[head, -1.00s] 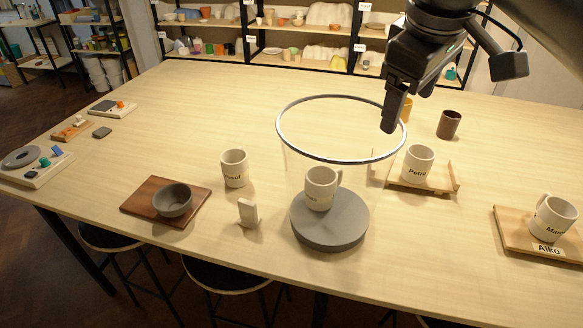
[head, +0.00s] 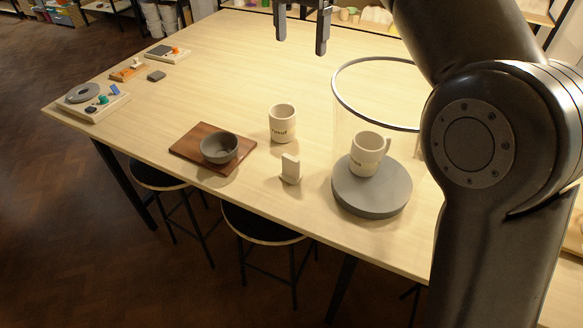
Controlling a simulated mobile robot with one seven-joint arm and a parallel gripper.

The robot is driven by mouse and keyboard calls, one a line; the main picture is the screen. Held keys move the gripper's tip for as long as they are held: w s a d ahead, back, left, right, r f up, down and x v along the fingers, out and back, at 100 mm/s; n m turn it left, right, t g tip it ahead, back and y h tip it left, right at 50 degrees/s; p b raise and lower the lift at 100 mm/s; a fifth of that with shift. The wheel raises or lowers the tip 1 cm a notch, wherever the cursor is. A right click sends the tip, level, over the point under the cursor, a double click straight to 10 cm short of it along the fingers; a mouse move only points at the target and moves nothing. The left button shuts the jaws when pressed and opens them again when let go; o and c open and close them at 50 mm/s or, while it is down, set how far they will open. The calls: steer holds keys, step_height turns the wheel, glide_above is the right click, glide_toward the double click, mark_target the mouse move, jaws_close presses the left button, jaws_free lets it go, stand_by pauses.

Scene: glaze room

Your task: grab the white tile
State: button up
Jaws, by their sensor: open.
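The white tile (head: 291,168) is a small pale slab standing upright in a small stand on the wooden table. It is near the table's front edge, between the bowl's board and the grey turntable. My gripper (head: 302,42) is at the top edge of the head view, pointing down with its two fingers apart and nothing between them. It is well above the table and beyond the tile, apart from it. The upper part of the gripper is cut off by the frame.
A grey bowl (head: 219,148) sits on a brown board (head: 187,149) left of the tile. A white mug (head: 282,123) stands behind. Right is a grey turntable (head: 372,196) bearing another mug (head: 367,153), with a ring (head: 345,68) above. My arm hides the table's right side.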

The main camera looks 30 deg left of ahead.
steer(key=a+f+n, duration=0.1)
steer(key=a, duration=0.1)
glide_above(291, 175)
steer(key=w, duration=0.1)
steer(key=f, duration=2.7)
steer(key=shift+w+a+f, duration=0.15)
steer(key=shift+a+f, duration=0.15)
steer(key=shift+f, duration=0.05)
steer(key=f, duration=0.6)
steer(key=shift+s+f, duration=0.2)
steer(key=shift+f, duration=0.05)
steer(key=c, duration=1.1)
steer(key=shift+r, duration=0.1)
steer(key=shift+c, duration=0.2)
